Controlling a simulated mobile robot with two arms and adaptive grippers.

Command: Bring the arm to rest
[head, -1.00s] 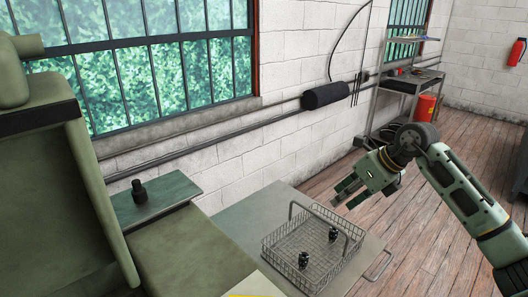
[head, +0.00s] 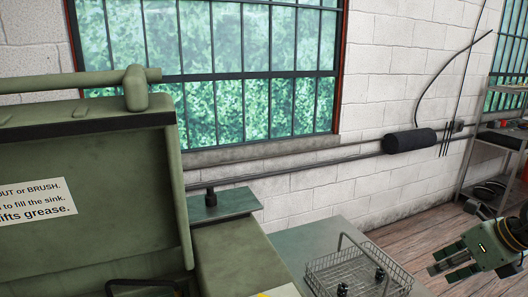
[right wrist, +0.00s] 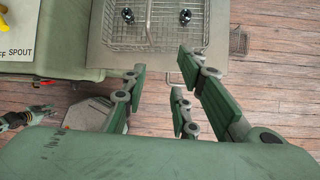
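My right gripper (head: 452,266) is at the lower right of the head view, empty, with its fingers pointing left. It is to the right of the wire basket (head: 335,266) and apart from it. In the right wrist view the gripper's green fingers (right wrist: 160,88) are spread with nothing between them. The basket (right wrist: 150,47) shows beyond the fingertips, with two small black parts in it. A small green and dark shape (right wrist: 22,118) at the left edge of that view may be my left gripper; its fingers are too small to read. The left gripper does not show in the head view.
The basket stands on a grey-green surface (head: 318,238) beside a green parts washer with a raised lid (head: 120,215). A metal rack (head: 490,160) is at the right. Wooden floor lies around my right gripper.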

